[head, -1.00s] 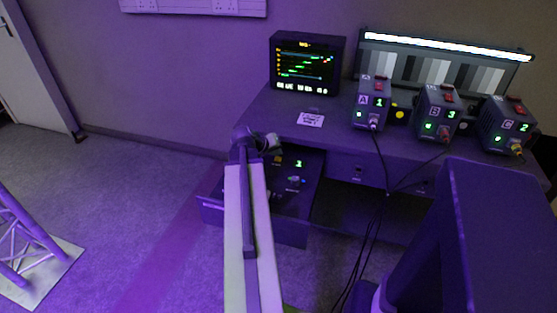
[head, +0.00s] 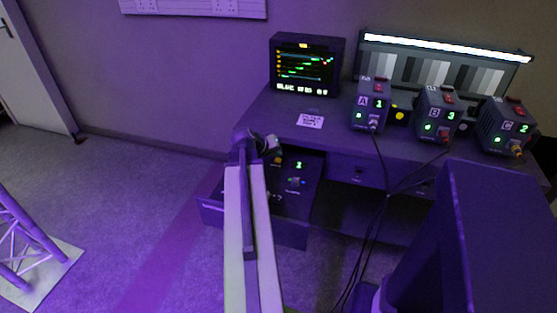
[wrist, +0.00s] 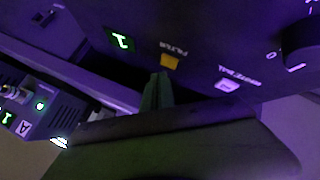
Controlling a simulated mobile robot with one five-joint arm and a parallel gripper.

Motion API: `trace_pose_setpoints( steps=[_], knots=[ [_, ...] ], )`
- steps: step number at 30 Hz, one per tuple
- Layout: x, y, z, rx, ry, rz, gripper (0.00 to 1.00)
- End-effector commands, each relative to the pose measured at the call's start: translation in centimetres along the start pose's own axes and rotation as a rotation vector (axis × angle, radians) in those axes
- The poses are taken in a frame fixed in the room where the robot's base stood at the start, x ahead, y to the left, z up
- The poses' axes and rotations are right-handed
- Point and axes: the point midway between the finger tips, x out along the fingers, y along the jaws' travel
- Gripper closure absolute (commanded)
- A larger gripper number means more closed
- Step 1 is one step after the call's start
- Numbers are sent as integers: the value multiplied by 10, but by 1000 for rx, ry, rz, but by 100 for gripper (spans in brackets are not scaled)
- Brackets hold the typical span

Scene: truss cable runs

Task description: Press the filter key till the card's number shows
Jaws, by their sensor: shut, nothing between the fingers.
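The filter key (wrist: 169,61) is a small amber square under the label FILTER in the wrist view. A green display (wrist: 122,40) beside it reads 1. In the head view the key (head: 278,160) and display (head: 299,165) sit on the panel in the pulled-out drawer. My gripper (wrist: 158,84) is shut and empty, its tips right at the key's edge; I cannot tell whether they touch it. It also shows in the head view (head: 274,147) over the drawer. The white card (head: 310,121) lies on the desk; its print is too small to read.
A white key (wrist: 227,85) and a dark knob (wrist: 302,45) share the panel. A monitor (head: 306,66) and three boxes, A (head: 370,107), B (head: 437,114) and C (head: 507,126), stand on the desk. Cables hang down its front. The floor at left is clear up to a truss (head: 22,243).

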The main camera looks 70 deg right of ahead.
Motion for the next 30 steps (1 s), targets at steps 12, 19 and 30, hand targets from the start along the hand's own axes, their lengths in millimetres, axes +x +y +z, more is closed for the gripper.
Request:
trace_pose_setpoints(
  steps=[12, 19, 30],
  knots=[
    [0, 0, 0, 0, 0, 0, 100],
    [0, 0, 0, 0, 0, 0, 100],
    [6, -4, 4, 0, 0, 0, 100]
  ],
)
